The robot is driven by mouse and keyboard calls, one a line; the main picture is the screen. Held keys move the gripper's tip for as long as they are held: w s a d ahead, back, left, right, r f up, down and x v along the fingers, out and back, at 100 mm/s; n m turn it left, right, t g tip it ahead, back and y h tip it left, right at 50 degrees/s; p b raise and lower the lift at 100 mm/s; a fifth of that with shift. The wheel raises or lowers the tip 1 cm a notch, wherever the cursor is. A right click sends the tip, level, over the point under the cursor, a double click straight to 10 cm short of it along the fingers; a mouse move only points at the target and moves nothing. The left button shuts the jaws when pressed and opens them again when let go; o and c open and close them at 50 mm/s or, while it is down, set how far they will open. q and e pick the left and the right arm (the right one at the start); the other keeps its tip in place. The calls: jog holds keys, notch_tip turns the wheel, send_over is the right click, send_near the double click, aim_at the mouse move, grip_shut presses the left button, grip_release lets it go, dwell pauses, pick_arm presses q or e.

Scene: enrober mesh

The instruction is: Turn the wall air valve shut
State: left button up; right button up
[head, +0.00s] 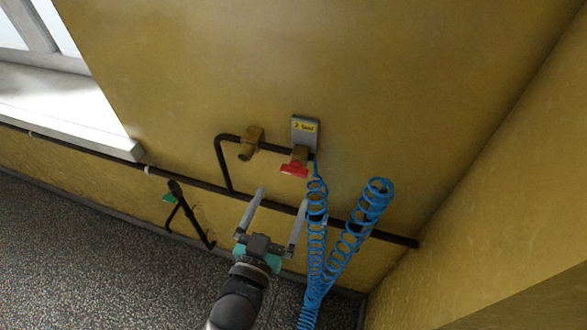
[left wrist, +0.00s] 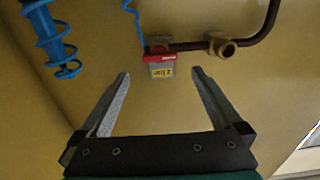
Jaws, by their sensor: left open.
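The wall air valve is a brass body with a red handle (head: 294,170) at the end of a dark pipe on the yellow wall. The red handle also shows in the left wrist view (left wrist: 160,57), in line with the gap between the fingers. A grey plate with a yellow label (head: 304,128) is at the valve. My left gripper (head: 281,196) is open and empty, its fingers pointing towards the wall just below the handle in the head view. It appears apart from the handle. My right gripper is not in view.
A blue coiled hose (head: 317,220) hangs from the valve, with a second coil (head: 372,205) to its right. A brass fitting (head: 250,142) sits left on the pipe. A long dark pipe (head: 90,157) runs along the wall. A white window sill (head: 70,105) is at upper left.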

aim_at(293, 174)
pick_arm(q)
jog(key=x, duration=0.9)
jog(key=shift+f, duration=0.1)
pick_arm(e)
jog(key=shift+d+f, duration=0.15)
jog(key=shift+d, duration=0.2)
pick_arm(q)
jog(key=c, duration=1.3)
